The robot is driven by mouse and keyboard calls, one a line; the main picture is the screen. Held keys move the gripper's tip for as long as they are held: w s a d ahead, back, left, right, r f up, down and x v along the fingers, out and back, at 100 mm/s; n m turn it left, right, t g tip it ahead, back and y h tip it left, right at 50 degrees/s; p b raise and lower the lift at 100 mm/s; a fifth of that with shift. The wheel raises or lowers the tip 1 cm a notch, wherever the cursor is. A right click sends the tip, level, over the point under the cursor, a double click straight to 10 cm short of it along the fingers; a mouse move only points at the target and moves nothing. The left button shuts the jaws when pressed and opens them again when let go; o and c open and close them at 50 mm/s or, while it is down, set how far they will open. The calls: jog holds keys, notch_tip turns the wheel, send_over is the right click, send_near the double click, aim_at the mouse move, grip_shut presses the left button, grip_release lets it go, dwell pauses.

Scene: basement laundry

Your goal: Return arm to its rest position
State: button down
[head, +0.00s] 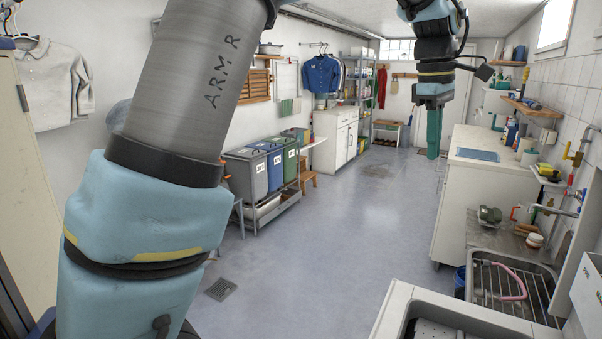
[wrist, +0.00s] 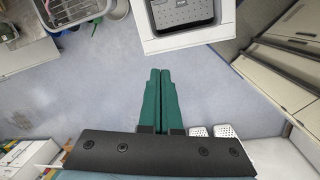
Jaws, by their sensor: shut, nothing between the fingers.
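My gripper (head: 434,152) hangs at the upper right of the head view, pointing down, with green fingers. It is high over the floor, left of the white counter with the blue mat. In the wrist view my gripper (wrist: 160,75) shows its two green fingers side by side, shut and empty. My arm, grey and light blue, fills the left of the head view.
A white sink unit (head: 384,318) stands at the lower right, with a metal sink (head: 555,291) beyond it. A white counter (head: 462,225) stands behind. Sorting bins (head: 245,178) line the left wall.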

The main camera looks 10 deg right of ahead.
jog(key=w+a+f+m, duration=0.1)
jog(key=w+a+f, duration=0.1)
jog(key=a+f, duration=0.35)
jog(key=w+a+f+m+b, duration=0.1)
jog(key=w+a+f, duration=0.15)
jog(key=a, duration=0.65)
jog(key=w+a+f+m, duration=0.1)
jog(key=w+a+f, duration=0.25)
jog(key=a, duration=0.35)
jog(key=s+a+f+m, duration=0.1)
jog(key=s+a+f, duration=0.2)
jog(key=a, duration=0.3)
jog(key=s+a+f+m+t+b, duration=0.1)
jog(key=s+a+f+m, duration=0.1)
jog(key=a, duration=0.5)
jog(key=s+a+f+m+y, duration=0.1)
jog(key=s+a+f, duration=0.3)
jog(key=a, duration=0.3)
jog(key=shift+s+f+m, duration=0.25)
jog(key=shift+f+m, duration=0.05)
jog(key=shift+f, duration=0.5)
jog(key=shift+b, duration=0.3)
